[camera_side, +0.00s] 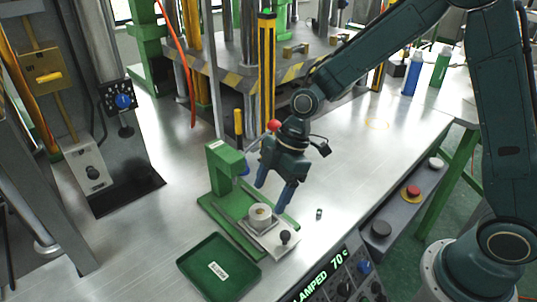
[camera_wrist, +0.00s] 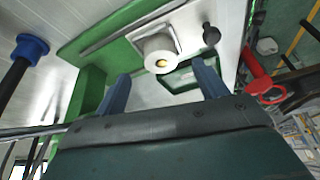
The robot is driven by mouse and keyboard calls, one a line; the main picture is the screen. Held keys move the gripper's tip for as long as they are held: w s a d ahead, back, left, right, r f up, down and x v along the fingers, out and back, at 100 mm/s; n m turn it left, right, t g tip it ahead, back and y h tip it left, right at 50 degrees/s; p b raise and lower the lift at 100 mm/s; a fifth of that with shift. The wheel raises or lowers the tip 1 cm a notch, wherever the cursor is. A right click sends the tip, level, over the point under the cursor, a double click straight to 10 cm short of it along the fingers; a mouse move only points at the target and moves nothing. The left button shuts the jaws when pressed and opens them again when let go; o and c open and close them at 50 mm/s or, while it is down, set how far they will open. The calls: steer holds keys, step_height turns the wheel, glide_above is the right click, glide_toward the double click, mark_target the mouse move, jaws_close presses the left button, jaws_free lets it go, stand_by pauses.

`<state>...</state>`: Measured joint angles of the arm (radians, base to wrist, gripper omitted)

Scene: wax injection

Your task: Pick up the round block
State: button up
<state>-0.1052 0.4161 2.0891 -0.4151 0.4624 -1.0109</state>
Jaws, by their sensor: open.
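The round block (camera_side: 259,216) is a pale, short cylinder with a tan centre. It sits on the metal plate of the green fixture (camera_side: 217,208) in the side view. It also shows in the wrist view as a round block (camera_wrist: 159,55), ahead of the fingers and between their lines. My gripper (camera_side: 271,196) hangs above the fixture, slightly tilted, with its two blue fingers apart and nothing between them. In the wrist view the fingers of my gripper (camera_wrist: 160,88) stand wide, and the block is beyond their tips, apart from them.
A green tray (camera_side: 240,284) with a white label lies in front of the fixture. A dark knob (camera_side: 284,237) stands on the plate beside the block. The fixture's green upright (camera_side: 222,166) rises left of my gripper. A small cylinder (camera_side: 319,213) lies on the open bench to the right.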

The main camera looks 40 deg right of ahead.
mark_target(261, 210)
steer(key=shift+x, duration=2.6)
steer(key=shift+a, duration=0.2)
steer(key=shift+r, duration=0.1)
steer(key=c, duration=1.2)
steer(key=shift+r, duration=0.15)
step_height(261, 210, up, 20)
steer(key=shift+f, duration=0.15)
